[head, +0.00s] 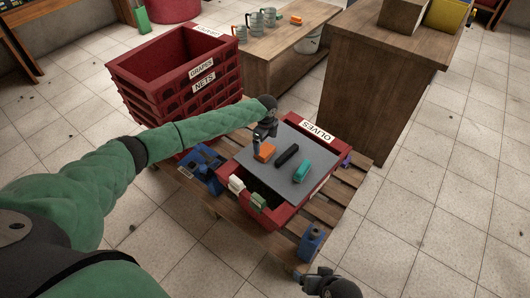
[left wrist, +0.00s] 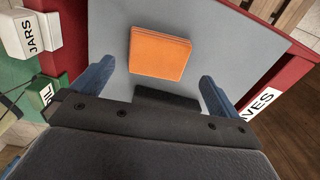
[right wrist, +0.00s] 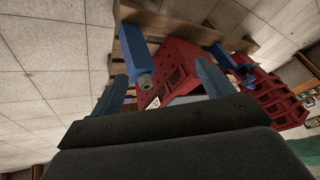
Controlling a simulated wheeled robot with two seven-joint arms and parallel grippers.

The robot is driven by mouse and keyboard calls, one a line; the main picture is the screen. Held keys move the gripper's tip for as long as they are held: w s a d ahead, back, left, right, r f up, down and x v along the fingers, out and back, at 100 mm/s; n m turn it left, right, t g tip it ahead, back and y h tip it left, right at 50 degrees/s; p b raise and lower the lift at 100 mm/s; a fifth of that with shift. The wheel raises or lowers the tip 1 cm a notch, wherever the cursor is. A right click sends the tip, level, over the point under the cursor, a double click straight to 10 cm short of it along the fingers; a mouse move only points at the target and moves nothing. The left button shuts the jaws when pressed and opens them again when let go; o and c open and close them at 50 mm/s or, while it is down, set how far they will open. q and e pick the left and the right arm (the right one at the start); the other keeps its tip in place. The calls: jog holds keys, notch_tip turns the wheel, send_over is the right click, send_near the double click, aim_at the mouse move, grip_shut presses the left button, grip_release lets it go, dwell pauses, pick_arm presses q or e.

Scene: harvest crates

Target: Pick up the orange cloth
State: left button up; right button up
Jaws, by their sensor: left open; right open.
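The orange cloth (head: 264,152) is a small folded block lying on a grey board (head: 255,182) on top of the red olives crate (head: 325,148). In the left wrist view the cloth (left wrist: 160,53) lies ahead of and between the spread fingers, with nothing gripped. My left gripper (head: 262,142) is open just above the cloth in the head view. My right gripper (right wrist: 160,85) is open and empty, low near the pallet's front corner.
Stacked red crates (head: 175,70) stand left behind the pallet (head: 345,187). A wooden cabinet (head: 375,90) stands behind right. White and green labelled blocks (head: 237,184) sit at the crate's left edge.

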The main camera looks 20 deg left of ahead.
aim_at(265, 150)
pick_arm(q)
jog(key=f, duration=0.3)
jog(key=shift+s+a+f, duration=0.1)
jog(key=shift+s+f, duration=0.1)
jog(key=shift+f, duration=0.6)
pick_arm(e)
jog(key=r, duration=0.2)
jog(key=shift+s+d+r, duration=0.1)
jog(key=shift+s+r, duration=0.15)
jog(key=shift+r, duration=0.15)
pick_arm(q)
jog(key=shift+c, duration=0.4)
jog(key=c, duration=0.8)
jog(key=shift+r, duration=0.15)
pick_arm(e)
jog(key=shift+f, duration=0.1)
